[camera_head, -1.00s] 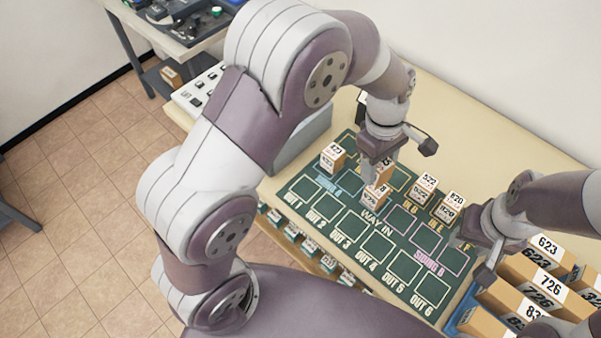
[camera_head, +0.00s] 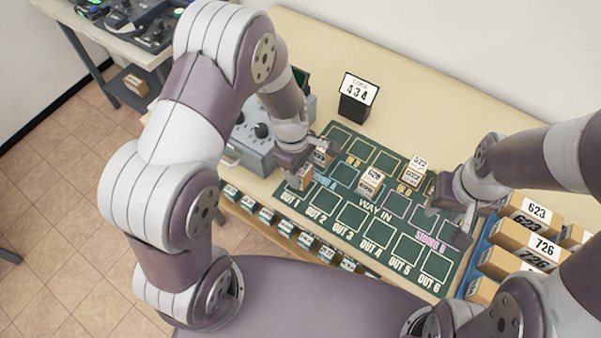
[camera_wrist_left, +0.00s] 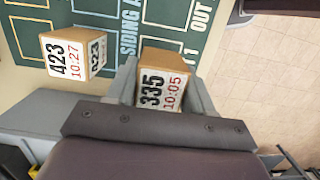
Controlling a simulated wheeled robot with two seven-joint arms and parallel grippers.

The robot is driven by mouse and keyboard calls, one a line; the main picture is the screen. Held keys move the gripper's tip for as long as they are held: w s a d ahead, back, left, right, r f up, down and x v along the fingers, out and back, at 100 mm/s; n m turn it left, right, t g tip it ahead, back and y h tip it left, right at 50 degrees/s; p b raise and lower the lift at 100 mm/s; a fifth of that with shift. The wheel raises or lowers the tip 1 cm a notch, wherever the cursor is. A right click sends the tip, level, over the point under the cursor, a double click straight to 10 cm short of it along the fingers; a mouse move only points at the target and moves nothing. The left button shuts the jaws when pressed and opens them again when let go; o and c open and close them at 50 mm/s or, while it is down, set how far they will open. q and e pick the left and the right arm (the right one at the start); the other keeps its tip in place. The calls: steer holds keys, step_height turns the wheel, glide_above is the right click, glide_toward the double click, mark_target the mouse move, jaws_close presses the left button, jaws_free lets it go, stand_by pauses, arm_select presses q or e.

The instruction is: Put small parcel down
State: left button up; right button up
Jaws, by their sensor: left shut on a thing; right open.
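A small cardboard parcel labelled 335, 10:05 (camera_wrist_left: 163,85) is between the fingers of my left gripper (camera_wrist_left: 163,92). In the head view my left gripper (camera_head: 303,168) is over the left end of the green sorting mat (camera_head: 375,234), by OUT 1. I cannot tell whether the parcel touches the mat. Parcel 423 (camera_wrist_left: 73,56) stands beside it near SIDING A, and is partly hidden behind the gripper in the head view (camera_head: 322,158). My right gripper (camera_head: 450,210) is open and empty at the mat's right side.
Parcels 628 (camera_head: 370,181) and 522 (camera_head: 414,171) stand on the mat. A black holder with card 434 (camera_head: 357,98) stands behind. A grey control box (camera_head: 250,147) is left of the mat. Numbered boxes (camera_head: 515,262) stand at right. OUT 2 to OUT 6 squares are bare.

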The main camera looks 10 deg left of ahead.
arm_select(q)
steer(key=shift+d+f, duration=0.1)
steer(key=shift+f, duration=0.8)
steer(key=shift+a+f, duration=0.2)
steer(key=shift+f, duration=0.2)
steer(key=o, duration=1.1)
steer(key=shift+d, duration=0.1)
steer(key=r, duration=0.4)
steer(key=a+r, duration=0.1)
steer(key=r, duration=0.6)
steer(key=shift+w+a+r, duration=0.3)
steer(key=shift+a+r, duration=0.05)
steer(key=s+a+r+m+t+y, duration=0.1)
steer(key=s+a+r+m+t, duration=0.1)
steer(key=s+a+m, duration=0.3)
steer(key=s+r+m, duration=0.1)
steer(key=s+m, duration=0.3)
steer(key=m, duration=0.5)
steer(key=shift+a+r+y, duration=0.15)
steer(key=shift+a+y, duration=0.15)
steer(key=shift+a, duration=0.05)
